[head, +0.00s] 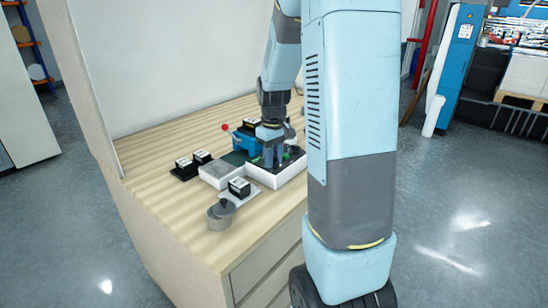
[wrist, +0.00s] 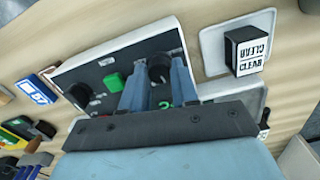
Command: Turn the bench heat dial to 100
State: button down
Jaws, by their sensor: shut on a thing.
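The control panel (wrist: 108,52) has a black face in a white housing. It carries a black round dial (wrist: 159,67), a green button (wrist: 113,82) and another dark knob (wrist: 79,94) to the left. My gripper (wrist: 158,76) has one finger on each side of the black dial and is shut on it. A green marking shows on the panel just below the fingers. I cannot read the dial's pointer or scale. In the head view my gripper (head: 272,157) reaches down onto the panel (head: 292,172), and the dial is hidden.
A black block marked CLEAR (wrist: 246,52) stands on a pale plate beside the panel. A blue device with a red-knobbed lever (head: 242,138) stands behind the panel. A grey lidded pot (head: 220,216) sits near the bench's front edge. The bench's left part is clear.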

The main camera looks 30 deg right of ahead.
jog(key=m, duration=0.4)
jog(key=shift+w+r+m, duration=0.1)
jog(key=shift+m, duration=2.1)
jog(key=c, duration=0.9)
grip_release()
jog(key=shift+o, duration=0.2)
notch_tip(320, 180, up, 14)
jog(key=shift+f, duration=0.2)
